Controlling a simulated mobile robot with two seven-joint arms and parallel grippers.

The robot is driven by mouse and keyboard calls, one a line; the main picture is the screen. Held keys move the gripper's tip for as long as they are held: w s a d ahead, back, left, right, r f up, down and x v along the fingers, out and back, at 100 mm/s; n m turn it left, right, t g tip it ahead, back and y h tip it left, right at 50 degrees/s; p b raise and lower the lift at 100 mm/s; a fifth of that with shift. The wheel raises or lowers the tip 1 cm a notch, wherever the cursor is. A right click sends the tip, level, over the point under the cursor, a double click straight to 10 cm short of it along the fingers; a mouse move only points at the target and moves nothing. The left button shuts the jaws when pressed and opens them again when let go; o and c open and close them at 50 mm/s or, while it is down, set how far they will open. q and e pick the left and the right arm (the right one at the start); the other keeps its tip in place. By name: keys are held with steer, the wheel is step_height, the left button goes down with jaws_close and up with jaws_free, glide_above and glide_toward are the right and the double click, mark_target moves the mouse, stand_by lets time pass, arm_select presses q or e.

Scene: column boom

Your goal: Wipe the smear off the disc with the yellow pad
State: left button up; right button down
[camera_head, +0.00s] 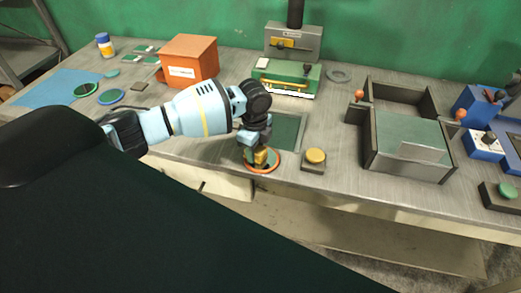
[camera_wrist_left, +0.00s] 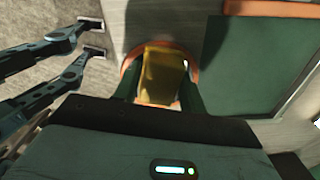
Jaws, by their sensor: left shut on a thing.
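The yellow pad (camera_head: 261,157) is held in my left gripper (camera_head: 260,151), which is shut on it and points down. In the left wrist view the yellow pad (camera_wrist_left: 163,74) covers the middle of the disc. The disc (camera_head: 273,169) is dark with an orange rim and lies near the bench's front edge; its rim (camera_wrist_left: 128,62) also shows in the left wrist view. The pad is over the disc; I cannot tell whether it touches. I cannot make out the smear. My right gripper (camera_wrist_left: 93,37) shows only in the left wrist view, with its fingers apart and empty.
A round yellow knob (camera_head: 315,156) on a block stands right of the disc. A green mat (camera_head: 291,128) lies behind it. A dark-walled box (camera_head: 410,140) stands to the right, an orange box (camera_head: 190,60) at the back left. The bench's front edge is close.

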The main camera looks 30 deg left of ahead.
arm_select(q)
steer(key=shift+s+a, duration=0.25)
steer(key=shift+a, duration=0.6)
steer(key=shift+r, duration=3.1)
steer(key=shift+r, duration=0.1)
steer(key=shift+r, duration=1.4)
